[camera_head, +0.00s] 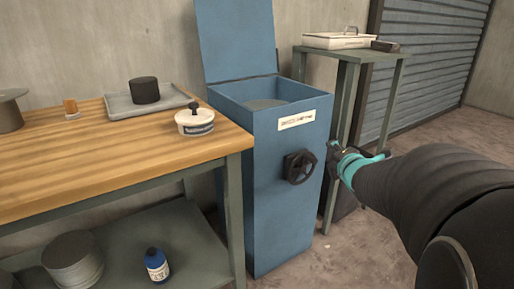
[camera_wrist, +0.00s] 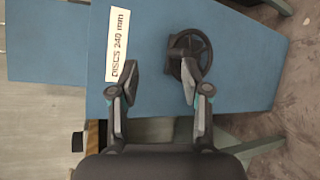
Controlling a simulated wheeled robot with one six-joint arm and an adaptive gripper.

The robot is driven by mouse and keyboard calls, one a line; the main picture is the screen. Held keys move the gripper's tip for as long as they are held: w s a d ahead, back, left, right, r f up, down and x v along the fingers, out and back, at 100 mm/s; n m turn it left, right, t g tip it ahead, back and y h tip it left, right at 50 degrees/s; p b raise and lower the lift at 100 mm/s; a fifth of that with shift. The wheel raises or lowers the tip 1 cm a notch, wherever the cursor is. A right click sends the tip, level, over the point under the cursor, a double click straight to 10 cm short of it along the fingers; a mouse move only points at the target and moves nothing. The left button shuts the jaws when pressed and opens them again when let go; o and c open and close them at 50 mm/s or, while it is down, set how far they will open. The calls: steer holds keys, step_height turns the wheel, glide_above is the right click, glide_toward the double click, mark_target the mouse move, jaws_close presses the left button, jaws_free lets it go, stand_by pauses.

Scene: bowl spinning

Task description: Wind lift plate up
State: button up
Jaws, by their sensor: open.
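A blue cabinet (camera_head: 262,190) stands in the middle of the head view with its lid raised. A black handwheel (camera_head: 300,167) sits on the cabinet's front, below a white label. In the wrist view the handwheel (camera_wrist: 190,55) is at upper right of centre, and the label (camera_wrist: 118,45) reads "DISCS 240 mm". My gripper (camera_wrist: 160,75) is open and empty in front of the cabinet. Its right finger overlaps the handwheel in the wrist view; I cannot tell whether they touch. In the head view my gripper (camera_head: 335,150) is right of the handwheel.
A wooden-topped workbench (camera_head: 60,170) stands at left, with a grey tray (camera_head: 120,107), a black cylinder (camera_head: 144,90) and a white lidded pot (camera_head: 195,120). A blue bottle (camera_head: 156,265) and stacked discs (camera_head: 72,262) are on its lower shelf. A green-grey stand (camera_head: 350,57) is behind my arm.

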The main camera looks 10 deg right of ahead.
mark_target(316, 162)
steer(key=d+f+n+t+y+b, duration=0.4)
steer(key=f+n+y, duration=0.5)
steer(key=n, duration=0.8)
steer(key=shift+n+g, duration=0.3)
steer(key=shift+g, duration=0.4)
steer(key=p+x, duration=0.2)
steer(key=x, duration=1.1)
steer(key=shift+w, duration=0.2)
jaws_close()
